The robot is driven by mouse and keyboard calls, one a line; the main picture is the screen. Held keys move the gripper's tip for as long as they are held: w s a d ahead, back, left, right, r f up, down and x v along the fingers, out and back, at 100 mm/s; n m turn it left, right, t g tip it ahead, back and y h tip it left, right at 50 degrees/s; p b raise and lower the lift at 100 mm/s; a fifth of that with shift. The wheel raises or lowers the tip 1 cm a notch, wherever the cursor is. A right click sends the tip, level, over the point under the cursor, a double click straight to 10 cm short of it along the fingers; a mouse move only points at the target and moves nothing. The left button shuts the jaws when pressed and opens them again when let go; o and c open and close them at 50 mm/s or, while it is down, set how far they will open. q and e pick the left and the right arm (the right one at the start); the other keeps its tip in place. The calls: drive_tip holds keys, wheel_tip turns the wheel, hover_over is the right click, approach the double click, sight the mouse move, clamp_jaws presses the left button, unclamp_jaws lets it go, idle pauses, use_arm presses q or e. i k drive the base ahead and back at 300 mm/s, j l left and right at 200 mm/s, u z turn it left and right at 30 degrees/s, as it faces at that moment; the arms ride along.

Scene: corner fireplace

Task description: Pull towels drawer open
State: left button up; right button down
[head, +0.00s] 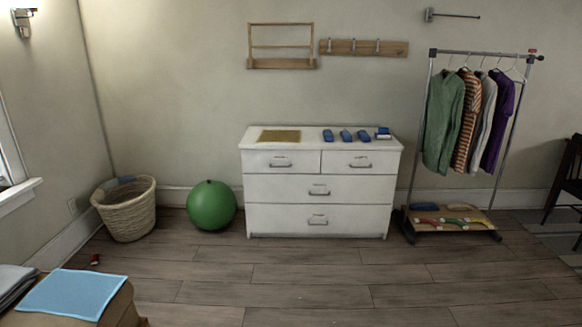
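A white dresser (302,137) stands against the back wall in the middle of the head view. It has a small upper left drawer (258,162), a small upper right drawer (382,163), a wide middle drawer (275,189) and a wide bottom drawer (275,219). Each has a metal handle with a small label above it. The labels are too small to read, so I cannot tell which drawer is the towels drawer. All the drawers look closed. Neither of my grippers is in view.
A tan mat (279,136) and several blue items (345,136) lie on the dresser. A green ball (211,206) and wicker basket (126,212) stand left of it; a clothes rack (410,190) stands right. A blue cloth (72,293) lies front left. The floor before the dresser is clear.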

sight(258, 187)
drive_tip(key=i+l+z, duration=0.25)
drive_tip(key=i, duration=0.5)
drive_tip(key=i+z, duration=0.3)
drive_tip(key=i, duration=0.45)
drive_tip(key=i+j+z, duration=0.25)
drive_tip(key=i, duration=0.55)
